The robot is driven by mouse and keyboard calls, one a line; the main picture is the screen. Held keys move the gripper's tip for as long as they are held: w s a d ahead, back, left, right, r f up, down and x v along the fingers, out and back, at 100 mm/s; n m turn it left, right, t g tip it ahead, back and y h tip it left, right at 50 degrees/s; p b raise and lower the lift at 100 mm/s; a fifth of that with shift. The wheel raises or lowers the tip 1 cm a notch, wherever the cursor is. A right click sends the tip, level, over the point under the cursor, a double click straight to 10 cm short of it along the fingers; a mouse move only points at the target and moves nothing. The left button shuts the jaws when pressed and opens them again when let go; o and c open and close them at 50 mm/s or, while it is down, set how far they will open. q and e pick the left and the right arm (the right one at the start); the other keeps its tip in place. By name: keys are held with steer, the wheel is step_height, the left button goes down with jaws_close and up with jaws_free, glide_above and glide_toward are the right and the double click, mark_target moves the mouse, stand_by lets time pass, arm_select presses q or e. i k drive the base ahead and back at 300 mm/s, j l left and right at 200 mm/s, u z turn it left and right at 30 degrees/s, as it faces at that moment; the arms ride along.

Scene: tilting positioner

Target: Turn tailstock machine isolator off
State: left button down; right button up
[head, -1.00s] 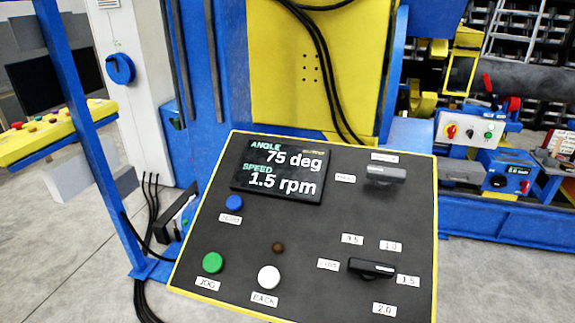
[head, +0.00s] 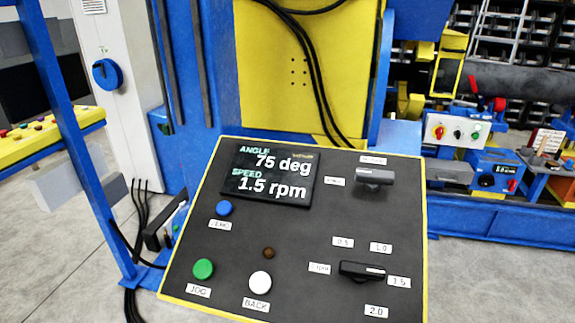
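A white control box (head: 457,131) stands at the right on the blue machine bed, with a red-on-yellow rotary knob (head: 439,132) and a green button (head: 475,135). A blue round rotary switch (head: 107,74) sits on a tall white cabinet (head: 122,130) at the left. I cannot read any label that says which switch is the tailstock machine isolator, and the knob positions are too small to tell. Neither of my grippers is in view.
A tilted black panel (head: 235,245) with a yellow rim fills the middle front. Its display (head: 268,173) reads 75 deg and 1.5 rpm. It carries buttons and two black selector handles (head: 362,271). A blue post (head: 75,140) and yellow console (head: 40,135) stand left. Grey floor is bare at lower right.

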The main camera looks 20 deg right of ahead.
mark_target(440, 131)
steer(key=k, duration=0.6)
steer(key=k+z, duration=0.25)
steer(key=k+l+z, duration=0.25)
steer(key=k, duration=0.15)
steer(key=i+l+z, duration=0.2)
steer(key=z, duration=0.15)
steer(key=i+l+z, duration=0.15)
steer(key=i+z, duration=0.2)
steer(key=i+l, duration=0.25)
steer(key=i, duration=0.2)
steer(key=i+l, duration=0.2)
steer(key=i, duration=0.3)
steer(key=i+l, duration=0.25)
steer(key=i, duration=0.2)
steer(key=i+l, duration=0.25)
steer(key=i, duration=0.25)
steer(key=i+u, duration=0.35)
steer(key=i+l+u, duration=0.15)
steer(key=i+u, duration=0.15)
steer(key=i, duration=0.25)
steer(key=i+l+u, duration=0.35)
steer(key=i+j, duration=0.1)
